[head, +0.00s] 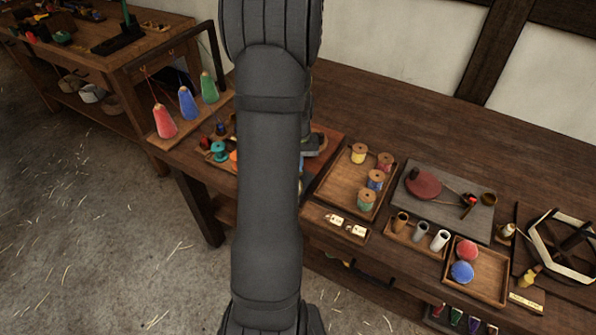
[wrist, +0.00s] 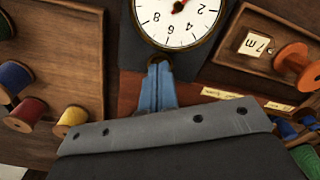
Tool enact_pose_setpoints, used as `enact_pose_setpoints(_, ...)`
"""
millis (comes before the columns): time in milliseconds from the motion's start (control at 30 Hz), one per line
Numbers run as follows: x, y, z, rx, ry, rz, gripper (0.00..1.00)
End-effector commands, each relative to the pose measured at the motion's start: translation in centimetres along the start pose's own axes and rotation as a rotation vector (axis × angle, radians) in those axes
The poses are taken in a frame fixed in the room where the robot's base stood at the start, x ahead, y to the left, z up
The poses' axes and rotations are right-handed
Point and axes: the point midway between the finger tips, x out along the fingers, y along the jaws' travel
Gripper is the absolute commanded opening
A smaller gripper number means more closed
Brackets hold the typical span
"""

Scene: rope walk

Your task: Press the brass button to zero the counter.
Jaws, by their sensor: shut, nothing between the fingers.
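The counter (wrist: 190,25) shows at the top of the wrist view as a round white dial with black numbers on a dark base; its upper part is cut off by the frame. My gripper (wrist: 158,68) is shut and empty, its blue-grey fingertips just below the dial's rim. A small brass-coloured bit, likely the button (wrist: 160,57), shows right at the fingertips, mostly hidden by them. I cannot tell whether they touch it. In the head view my arm hides the counter and the button.
In the wrist view, a tray with thread spools (wrist: 25,114) lies left, and a wooden tray with a "7m" card (wrist: 256,43) and an orange spool (wrist: 292,57) lies right. In the head view, a spool tray (head: 339,187) and a grey board (head: 447,208) stand right of my arm.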

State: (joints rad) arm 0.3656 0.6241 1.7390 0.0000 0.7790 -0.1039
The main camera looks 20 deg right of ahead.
Motion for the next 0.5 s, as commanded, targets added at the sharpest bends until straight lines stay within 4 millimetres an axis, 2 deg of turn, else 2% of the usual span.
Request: enact_pose_setpoints(500, -4.0, 0.0, 0.0, 0.0, 0.002, 0.0, 0.0)
